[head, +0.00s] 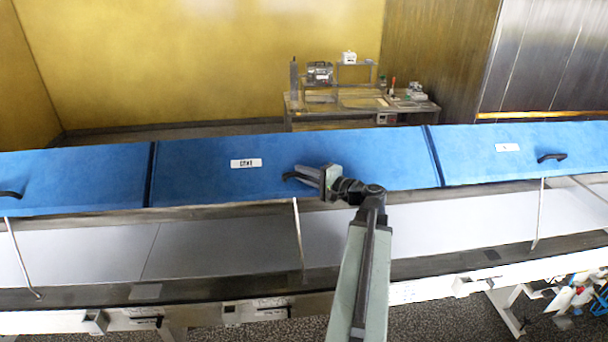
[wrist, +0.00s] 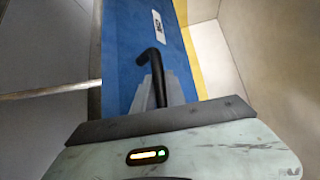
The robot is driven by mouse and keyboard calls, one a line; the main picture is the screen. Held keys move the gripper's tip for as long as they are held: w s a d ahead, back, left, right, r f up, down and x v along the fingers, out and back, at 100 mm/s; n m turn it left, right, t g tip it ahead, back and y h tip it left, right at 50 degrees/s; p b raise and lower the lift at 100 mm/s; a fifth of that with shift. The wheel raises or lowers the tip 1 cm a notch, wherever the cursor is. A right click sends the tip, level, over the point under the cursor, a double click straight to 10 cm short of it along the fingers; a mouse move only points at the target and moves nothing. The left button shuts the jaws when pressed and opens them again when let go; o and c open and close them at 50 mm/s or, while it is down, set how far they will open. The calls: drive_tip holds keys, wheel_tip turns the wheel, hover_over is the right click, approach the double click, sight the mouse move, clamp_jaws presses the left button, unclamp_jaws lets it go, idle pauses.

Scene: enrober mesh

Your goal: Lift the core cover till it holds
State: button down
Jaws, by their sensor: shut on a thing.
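The core cover (head: 215,185) is the middle blue panel, with a white label and a black handle (head: 290,176) near its lower edge. It stands raised, with a gap below its lower edge. A thin metal stay (head: 298,235) runs from near that edge down to the machine's front rail. My gripper (head: 312,177) is at the handle. In the wrist view my gripper (wrist: 160,90) is shut on the black handle (wrist: 150,62), and the blue cover (wrist: 128,45) with its label lies beyond. Whether the stay is locked cannot be told.
Blue covers stand raised on the left (head: 70,180) and right (head: 520,150), each with its own stay. Pale panels (head: 210,248) lie below the covers. A bench (head: 360,110) with equipment stands behind. Cables and fittings (head: 575,295) hang at the lower right.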

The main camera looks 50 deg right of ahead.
idle(0.4)
drive_tip(key=shift+w+d+r+p, duration=0.1)
drive_tip(key=shift+d+r+p, duration=0.1)
drive_tip(key=shift+p, duration=0.1)
drive_tip(key=w+d+r+p, duration=0.1)
drive_tip(key=w+r+p, duration=0.1)
drive_tip(key=w+d+r+p, duration=0.4)
drive_tip(key=shift+w+d+r, duration=0.15)
drive_tip(key=shift+w+r, duration=0.05)
drive_tip(key=shift+r, duration=0.1)
drive_tip(key=shift+f, duration=0.1)
drive_tip(key=shift+s, duration=0.1)
drive_tip(key=c, duration=1.6)
unclamp_jaws()
drive_tip(key=shift+c, duration=0.2)
